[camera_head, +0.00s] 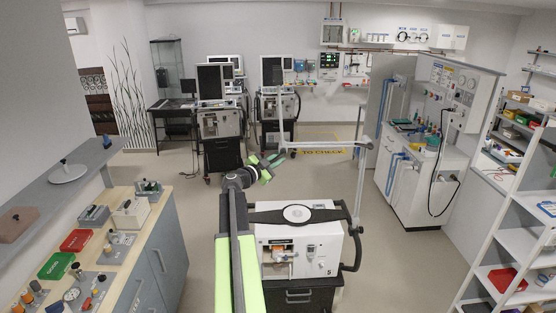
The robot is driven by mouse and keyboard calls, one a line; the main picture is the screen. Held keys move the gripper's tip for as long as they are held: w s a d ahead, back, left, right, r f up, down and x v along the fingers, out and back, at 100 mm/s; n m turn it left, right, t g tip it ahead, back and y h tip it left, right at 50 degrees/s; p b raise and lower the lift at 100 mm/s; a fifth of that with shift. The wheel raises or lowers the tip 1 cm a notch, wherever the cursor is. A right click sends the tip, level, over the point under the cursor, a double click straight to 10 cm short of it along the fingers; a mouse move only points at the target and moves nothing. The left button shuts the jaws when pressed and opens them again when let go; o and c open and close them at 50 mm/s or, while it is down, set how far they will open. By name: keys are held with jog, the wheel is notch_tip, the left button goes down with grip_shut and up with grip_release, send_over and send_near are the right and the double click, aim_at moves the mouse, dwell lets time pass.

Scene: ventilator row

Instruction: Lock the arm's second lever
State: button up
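A white jointed support arm (325,145) rises beside the ventilator (300,250) marked 5. Its post (357,185) stands at the ventilator's right rear. A long bar runs left from a joint (366,142) at the post, and a thin upright part (281,105) stands at the bar's left end. Small fittings show at the joints, but I cannot make out separate levers or their positions. My gripper (273,164), with green and dark parts, is near the bar's left end, above the ventilator's back left. I cannot tell whether it touches the bar or how its fingers stand.
A workbench (165,205) with small devices stands at left, under a grey shelf (30,207). A white cabinet unit (405,190) and shelving (510,200) stand at right. More ventilators (218,125) stand behind. Floor is clear between ventilator 5 and the cabinet.

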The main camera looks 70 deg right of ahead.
grip_shut()
dwell(0.9)
